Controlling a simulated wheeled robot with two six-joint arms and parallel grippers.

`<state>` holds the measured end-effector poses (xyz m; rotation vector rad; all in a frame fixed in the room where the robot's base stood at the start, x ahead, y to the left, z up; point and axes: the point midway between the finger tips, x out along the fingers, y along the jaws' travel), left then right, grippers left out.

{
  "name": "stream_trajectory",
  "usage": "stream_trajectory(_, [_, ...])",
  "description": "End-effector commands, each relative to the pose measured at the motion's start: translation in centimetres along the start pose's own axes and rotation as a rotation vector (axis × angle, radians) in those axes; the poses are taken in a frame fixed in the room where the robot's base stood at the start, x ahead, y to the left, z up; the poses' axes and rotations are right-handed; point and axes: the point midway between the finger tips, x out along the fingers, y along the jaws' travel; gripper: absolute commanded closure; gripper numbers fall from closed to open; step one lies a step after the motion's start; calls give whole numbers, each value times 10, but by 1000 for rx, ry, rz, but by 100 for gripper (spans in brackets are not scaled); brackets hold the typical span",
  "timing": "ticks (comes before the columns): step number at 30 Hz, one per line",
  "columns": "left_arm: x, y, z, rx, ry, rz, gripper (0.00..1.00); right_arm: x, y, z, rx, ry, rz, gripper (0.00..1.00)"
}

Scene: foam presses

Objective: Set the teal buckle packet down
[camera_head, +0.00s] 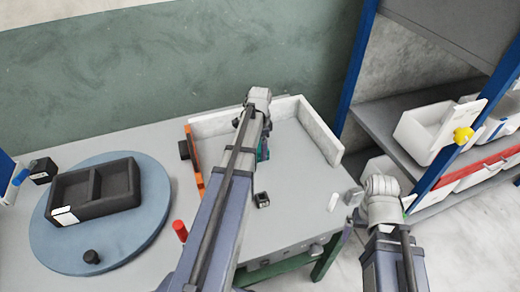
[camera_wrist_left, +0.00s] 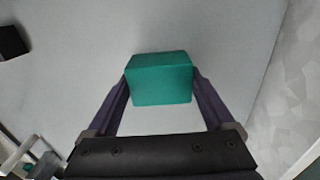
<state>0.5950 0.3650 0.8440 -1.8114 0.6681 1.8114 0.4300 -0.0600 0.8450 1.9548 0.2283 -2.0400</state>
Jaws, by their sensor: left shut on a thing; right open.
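The teal buckle packet (camera_wrist_left: 160,80) is a small teal block between the two fingers of my left gripper (camera_wrist_left: 160,85) in the left wrist view. The fingers press on its two sides. In the head view a little of the teal packet (camera_head: 265,152) shows beside my left gripper (camera_head: 262,145), over the table area bounded by white walls. My left arm covers part of this area. How far the packet is above the surface I cannot tell. My right gripper (camera_head: 352,205) is open and empty, beyond the right edge of the table.
A blue round turntable (camera_head: 150,225) on the left bears a black two-part tray (camera_head: 95,192). White walls (camera_head: 320,130) and an orange strip (camera_head: 194,160) edge the work area. A small dark block (camera_head: 262,200) and a red cylinder (camera_head: 180,230) stand near my left arm. Shelves with white bins (camera_head: 425,135) stand right.

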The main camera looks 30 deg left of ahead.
Motion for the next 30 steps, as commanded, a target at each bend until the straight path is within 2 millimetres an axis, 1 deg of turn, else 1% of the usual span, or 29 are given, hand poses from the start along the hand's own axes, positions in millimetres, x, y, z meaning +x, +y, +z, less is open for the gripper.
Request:
stream_trajectory(5, [-7,0,0,0,0,0,86,-7,1,0,0,0,0,0])
stream_trajectory(8, [-15,0,0,0,0,0,86,-15,1,1,0,0,0,0])
stream_trajectory(11, [-27,0,0,0,0,0,86,-27,3,2,0,0,0,0])
stream_trajectory(21, [-80,0,0,0,0,0,86,-80,8,5,0,0,0,0])
stream_trajectory(24, [-92,0,0,0,0,0,86,-92,9,5,0,0,0,0])
stream_trajectory(27, [-99,0,0,0,0,0,86,-99,10,6,0,0,0,0])
stream_trajectory(30, [-101,0,0,0,0,0,86,-101,10,6,0,0,0,0])
